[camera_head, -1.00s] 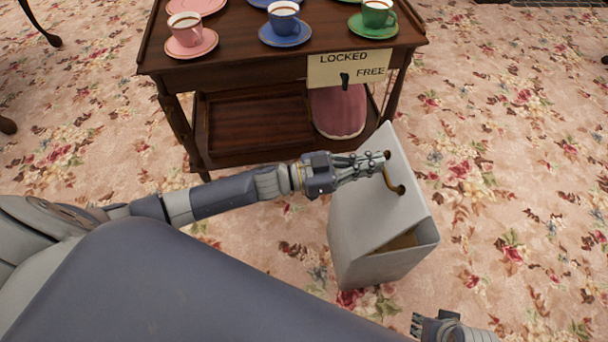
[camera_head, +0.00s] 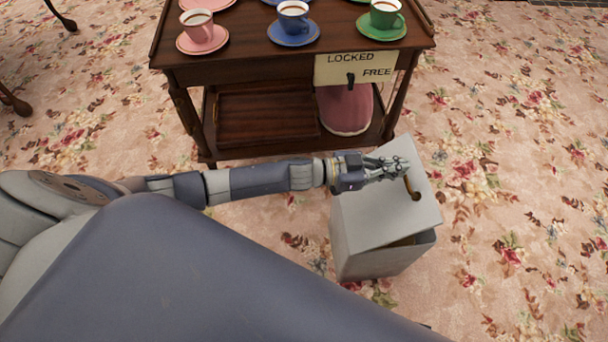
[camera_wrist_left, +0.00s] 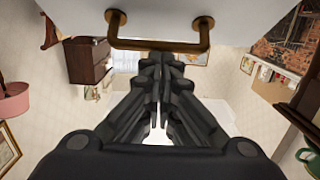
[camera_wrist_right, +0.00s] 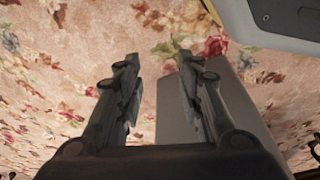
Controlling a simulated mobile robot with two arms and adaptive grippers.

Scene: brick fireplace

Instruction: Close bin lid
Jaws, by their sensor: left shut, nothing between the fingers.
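The grey bin (camera_head: 370,262) stands on the carpet in front of the trolley. Its grey lid (camera_head: 382,222) is tilted, with a narrow dark gap at the front right edge. A brass handle (camera_head: 413,189) is on the lid; it also shows in the left wrist view (camera_wrist_left: 155,45). My left gripper (camera_head: 404,168) is shut and empty, over the lid beside the handle; its fingertips (camera_wrist_left: 162,60) appear just below the handle bar in the left wrist view. Whether they touch the lid is unclear. My right gripper (camera_wrist_right: 157,58) is open and empty, outside the head view.
A dark wooden trolley (camera_head: 270,62) stands behind the bin, bearing cups on saucers. A sign (camera_head: 355,68) reading LOCKED and FREE hangs on its front right. A pink cushioned object (camera_head: 344,108) sits on its lower shelf. The floral carpet right of the bin is clear.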

